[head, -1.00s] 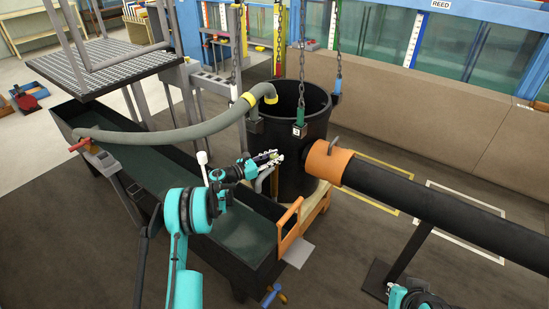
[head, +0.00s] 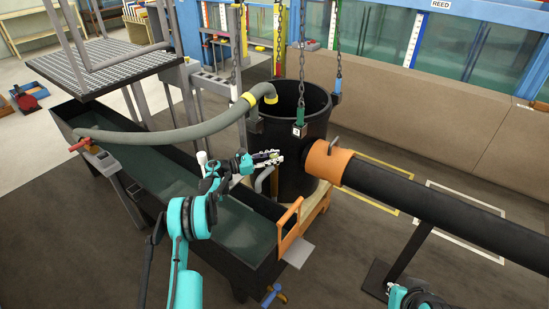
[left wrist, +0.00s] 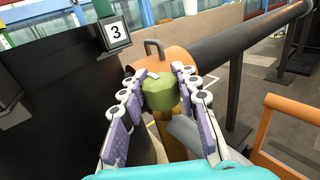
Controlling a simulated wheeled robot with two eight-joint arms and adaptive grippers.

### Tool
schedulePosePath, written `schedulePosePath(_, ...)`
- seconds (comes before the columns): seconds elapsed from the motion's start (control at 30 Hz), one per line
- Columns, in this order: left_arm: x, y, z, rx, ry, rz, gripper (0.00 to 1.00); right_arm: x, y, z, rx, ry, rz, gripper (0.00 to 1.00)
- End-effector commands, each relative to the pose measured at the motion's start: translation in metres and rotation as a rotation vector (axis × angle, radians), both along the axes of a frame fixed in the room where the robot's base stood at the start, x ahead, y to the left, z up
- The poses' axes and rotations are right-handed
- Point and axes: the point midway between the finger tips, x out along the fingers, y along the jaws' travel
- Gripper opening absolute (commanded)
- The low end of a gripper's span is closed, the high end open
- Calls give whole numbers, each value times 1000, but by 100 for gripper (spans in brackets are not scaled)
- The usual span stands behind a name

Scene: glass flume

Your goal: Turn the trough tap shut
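The long dark trough (head: 165,140) runs from the upper left to the front centre. A tap with a red handle (head: 80,144) is at its far left end, and a tap with a blue handle (head: 270,296) is at its near end. I cannot tell which is meant. My left gripper (head: 272,158) is above the trough's right edge, beside the black bin, away from both. My right gripper is not visible; only part of that arm shows at the lower right.
The black bin (head: 310,125) hangs among chains right of the trough. A black pipe with an orange collar (head: 328,162) crosses to the right. A grey hose (head: 185,133) arches over the trough. An orange frame (head: 290,228) stands at the trough's near right.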

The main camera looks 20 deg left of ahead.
Motion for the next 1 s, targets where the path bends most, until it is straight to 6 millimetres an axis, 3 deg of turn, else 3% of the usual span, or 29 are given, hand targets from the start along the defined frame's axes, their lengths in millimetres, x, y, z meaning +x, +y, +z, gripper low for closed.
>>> schedulePosePath(0.03, 0, 0, 0, 0, 0, 1, 43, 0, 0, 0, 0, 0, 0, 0)
schedulePosePath(0.07, 0, 0, 0, 0, 0, 1, 51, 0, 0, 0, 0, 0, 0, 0)
schedulePosePath(0.1, 0, 0, 0, 0, 0, 1, 53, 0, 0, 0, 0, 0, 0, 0)
schedulePosePath(0.47, -3, 6, 0, 0, 0, 2, 53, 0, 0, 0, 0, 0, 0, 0)
schedulePosePath(1.0, -62, 88, 0, 0, 0, 1, 53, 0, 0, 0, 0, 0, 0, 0)
